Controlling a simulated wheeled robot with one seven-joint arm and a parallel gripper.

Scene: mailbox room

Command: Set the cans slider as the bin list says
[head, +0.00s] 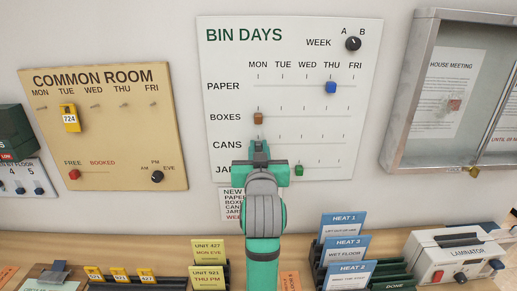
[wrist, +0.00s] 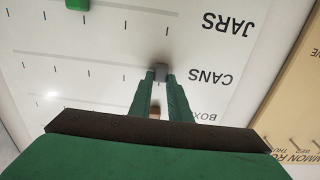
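The BIN DAYS board (head: 225,65) hangs on the wall, with rows for paper, boxes, cans and jars under MON to FRI. The cans slider (wrist: 160,72) is a small grey knob on the CANS row, at its Monday end. My gripper (head: 259,150) is in front of that row and hides the slider in the head view. In the wrist view, which is upside down, my fingers (wrist: 160,77) flank the grey knob and appear closed on it. The bin list (head: 236,205) is a sheet below the board; my arm covers its right part, so its days are hidden.
The blue paper slider (head: 331,88) is at THU, the brown boxes slider (head: 258,118) at MON and the green jars slider (head: 298,169) near WED. The week dial (head: 353,44) seems to point toward A. Card holders and a laminator (head: 459,255) stand on the shelf below.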

